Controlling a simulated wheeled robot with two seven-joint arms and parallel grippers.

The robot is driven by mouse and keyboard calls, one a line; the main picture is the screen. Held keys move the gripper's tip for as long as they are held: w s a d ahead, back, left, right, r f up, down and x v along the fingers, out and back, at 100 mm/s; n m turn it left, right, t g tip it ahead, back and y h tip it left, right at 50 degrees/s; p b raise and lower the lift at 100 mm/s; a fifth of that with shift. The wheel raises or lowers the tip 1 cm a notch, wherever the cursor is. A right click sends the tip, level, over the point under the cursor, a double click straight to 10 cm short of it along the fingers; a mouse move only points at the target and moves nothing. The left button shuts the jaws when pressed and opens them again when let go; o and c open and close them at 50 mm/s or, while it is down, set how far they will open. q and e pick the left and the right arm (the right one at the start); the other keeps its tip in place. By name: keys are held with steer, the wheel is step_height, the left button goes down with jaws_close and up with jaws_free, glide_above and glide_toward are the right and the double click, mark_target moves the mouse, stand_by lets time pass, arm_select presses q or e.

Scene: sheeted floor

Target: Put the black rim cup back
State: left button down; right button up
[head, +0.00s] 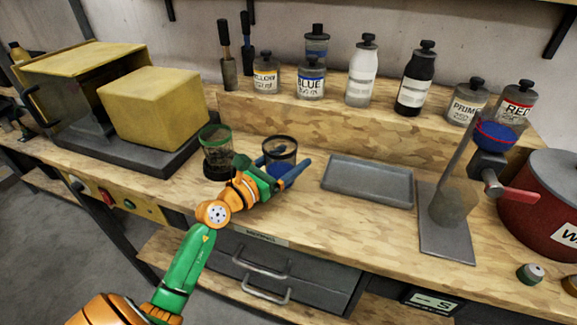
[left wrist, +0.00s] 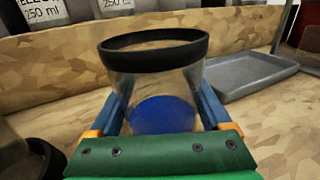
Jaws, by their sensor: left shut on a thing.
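The black rim cup (head: 280,150) is a clear cup with a dark rim and blue contents, upright at the bench top. In the left wrist view the same black rim cup (left wrist: 155,62) stands between the two blue fingers. My left gripper (head: 287,172) is shut on it; the left wrist view shows the fingers (left wrist: 162,115) on both sides of the cup. I cannot tell whether the cup's base touches the bench. A green rim cup (head: 215,155) with dark contents stands just left of the cup. My right gripper is not in view.
A grey tray (head: 367,181) lies to the right on the bench (head: 310,208). Several labelled bottles (head: 361,72) line the back shelf. A yellow box machine (head: 155,105) is at left.

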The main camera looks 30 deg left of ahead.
arm_select(q)
steer(key=shift+f, duration=0.1)
steer(key=shift+f, duration=0.15)
jaws_free()
steer(key=s+b, duration=0.1)
steer(key=s, duration=0.2)
steer(key=s+a+b, duration=0.1)
steer(key=s, duration=0.3)
steer(key=s+b, duration=0.1)
steer(key=s, duration=0.3)
steer(key=shift+s+a, duration=0.25)
steer(key=shift+a, duration=0.15)
steer(key=shift+s+r, duration=0.25)
steer(key=shift+s, duration=0.05)
